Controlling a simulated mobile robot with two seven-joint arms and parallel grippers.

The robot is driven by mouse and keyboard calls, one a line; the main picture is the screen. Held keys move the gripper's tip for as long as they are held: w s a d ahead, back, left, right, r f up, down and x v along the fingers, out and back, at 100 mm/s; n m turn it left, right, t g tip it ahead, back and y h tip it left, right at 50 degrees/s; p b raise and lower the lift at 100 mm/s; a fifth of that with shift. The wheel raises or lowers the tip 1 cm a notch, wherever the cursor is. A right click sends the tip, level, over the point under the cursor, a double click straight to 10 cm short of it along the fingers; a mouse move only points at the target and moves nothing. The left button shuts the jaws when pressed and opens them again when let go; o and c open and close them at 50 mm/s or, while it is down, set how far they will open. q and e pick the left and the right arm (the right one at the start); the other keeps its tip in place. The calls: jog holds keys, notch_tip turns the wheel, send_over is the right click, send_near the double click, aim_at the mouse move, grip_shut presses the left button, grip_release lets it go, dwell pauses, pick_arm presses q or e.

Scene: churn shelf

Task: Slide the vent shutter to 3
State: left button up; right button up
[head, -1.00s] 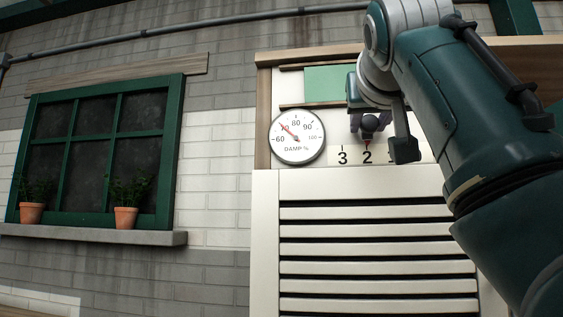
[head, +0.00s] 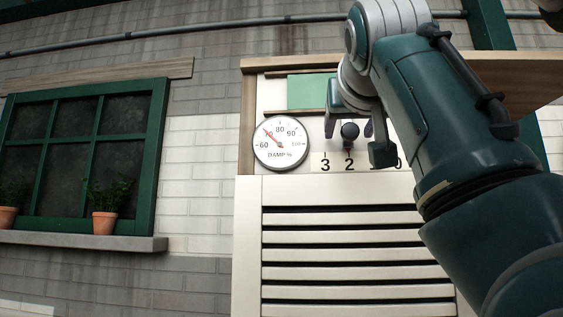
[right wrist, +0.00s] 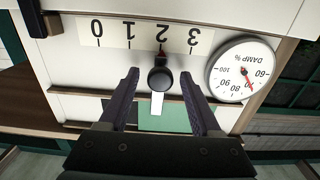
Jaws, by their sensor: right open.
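The vent shutter's dark round knob (head: 349,131) stands above a white number strip (head: 337,166) reading 3, 2, 1, 0 from left to right. Its red pointer is at 2, also in the right wrist view. A green panel (head: 307,92) lies between wooden rails above the strip; my gripper hides its right part. My right gripper (right wrist: 159,74) is open. Its fingers stand on either side of the knob (right wrist: 160,80), with gaps on both sides in the right wrist view. My left gripper is not in view.
A round damp gauge (head: 281,142) is left of the number strip, its needle near 70. White louvre slats (head: 340,220) lie below. Farther left are a green-framed window (head: 88,150) and potted plants (head: 104,221) on a sill.

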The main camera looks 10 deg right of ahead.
jog(key=b+v, duration=0.7)
jog(key=v, duration=0.2)
jog(key=shift+s, duration=0.2)
jog(key=p+x, duration=0.2)
jog(key=p, duration=0.3)
jog(key=p+x, duration=0.3)
jog(key=p, duration=0.2)
jog(key=p+x, duration=0.3)
jog(key=p, duration=0.2)
jog(key=shift+w+f, duration=0.25)
jog(key=shift+f, duration=0.05)
